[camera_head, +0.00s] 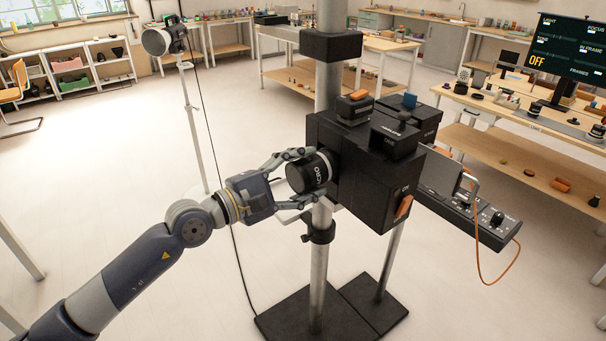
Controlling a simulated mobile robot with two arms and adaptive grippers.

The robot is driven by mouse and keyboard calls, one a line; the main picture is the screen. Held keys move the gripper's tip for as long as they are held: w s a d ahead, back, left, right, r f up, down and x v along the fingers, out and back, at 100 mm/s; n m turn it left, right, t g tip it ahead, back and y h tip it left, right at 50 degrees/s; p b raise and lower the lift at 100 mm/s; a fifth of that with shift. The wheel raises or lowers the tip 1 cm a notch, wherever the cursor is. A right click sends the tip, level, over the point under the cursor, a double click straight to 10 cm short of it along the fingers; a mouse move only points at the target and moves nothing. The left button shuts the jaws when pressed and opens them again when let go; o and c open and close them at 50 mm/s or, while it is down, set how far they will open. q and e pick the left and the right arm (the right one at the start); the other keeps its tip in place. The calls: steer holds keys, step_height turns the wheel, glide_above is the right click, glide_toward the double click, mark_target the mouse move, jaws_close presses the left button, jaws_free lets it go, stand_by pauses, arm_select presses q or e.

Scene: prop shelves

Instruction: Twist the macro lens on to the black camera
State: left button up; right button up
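The black camera (376,190) is a large boxy body mounted on a grey column in the middle of the head view. The macro lens (306,174), a short dark cylinder with white lettering, is at the camera's left face. My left gripper (314,175) reaches in from the left, with one finger above the lens and one below, closed around it. The lens's rear end meets the camera's face in the picture; whether it is seated or a small gap remains cannot be told. My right gripper is not in view.
A control panel (468,215) with an orange cable is on the camera's right. A lamp on a stand (165,40) is at the back left. A wooden shelf table (530,120) with small props and a monitor (566,50) are at the right.

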arm_select(q)
steer(key=shift+o, duration=1)
steer(key=shift+w+d, duration=0.1)
steer(key=shift+d, duration=0.1)
steer(key=shift+a+f, duration=0.1)
steer(key=shift+f, duration=0.05)
steer(key=v, duration=1.2)
